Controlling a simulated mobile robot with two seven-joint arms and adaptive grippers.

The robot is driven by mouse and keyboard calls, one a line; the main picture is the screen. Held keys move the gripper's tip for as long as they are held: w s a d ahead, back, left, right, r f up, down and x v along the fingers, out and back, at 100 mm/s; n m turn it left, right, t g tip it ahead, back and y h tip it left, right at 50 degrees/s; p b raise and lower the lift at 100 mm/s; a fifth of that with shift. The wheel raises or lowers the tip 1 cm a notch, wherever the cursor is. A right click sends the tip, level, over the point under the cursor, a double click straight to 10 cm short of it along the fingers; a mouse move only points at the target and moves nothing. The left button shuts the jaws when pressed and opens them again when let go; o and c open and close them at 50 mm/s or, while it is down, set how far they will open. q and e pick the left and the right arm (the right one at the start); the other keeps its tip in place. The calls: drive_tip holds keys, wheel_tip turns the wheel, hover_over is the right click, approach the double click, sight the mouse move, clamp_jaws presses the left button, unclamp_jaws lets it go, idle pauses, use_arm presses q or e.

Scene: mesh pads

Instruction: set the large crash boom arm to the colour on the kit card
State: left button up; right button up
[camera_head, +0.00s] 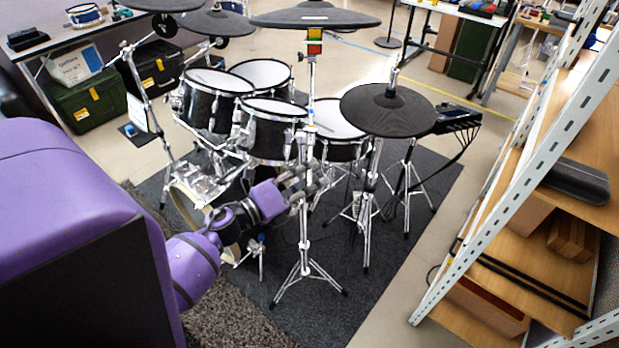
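A large black cymbal (316,15) is at the top centre on a chrome stand (305,228). A small marker with red, yellow and green bands (315,42) is on the stand just below the cymbal. My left gripper (306,182), on a purple arm from the left, is at the stand's upright. Its grey fingers overlap the pole and drum hardware, so I cannot tell whether they are open or touching it. A white card-like sheet (141,113) hangs on the left stand; its markings are unreadable. My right gripper is out of view.
Several black drums (268,135) stand behind the gripper. Another black cymbal (387,109) and a module (457,118) are to the right. A metal shelf (520,165) lines the right side. Dark carpet (400,235) is bare between the stands and shelf.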

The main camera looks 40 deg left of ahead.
sight(309, 198)
use_arm(q)
drive_tip(key=c, duration=0.5)
clamp_jaws()
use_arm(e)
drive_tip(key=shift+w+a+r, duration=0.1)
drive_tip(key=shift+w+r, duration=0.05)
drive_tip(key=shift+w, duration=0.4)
use_arm(q)
drive_tip(key=s+d+f, duration=0.1)
drive_tip(key=s+d+f+b, duration=0.1)
drive_tip(key=s, duration=0.1)
drive_tip(key=shift+s+d+f, duration=0.2)
drive_tip(key=shift+s, duration=0.1)
drive_tip(key=shift+s+d, duration=0.25)
drive_tip(key=shift+s, duration=0.1)
drive_tip(key=shift+r, duration=0.1)
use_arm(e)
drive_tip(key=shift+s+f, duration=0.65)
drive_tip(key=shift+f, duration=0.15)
use_arm(q)
drive_tip(key=o, duration=0.6)
unclamp_jaws()
drive_tip(key=shift+w+a, duration=0.1)
drive_tip(key=shift+w, duration=0.05)
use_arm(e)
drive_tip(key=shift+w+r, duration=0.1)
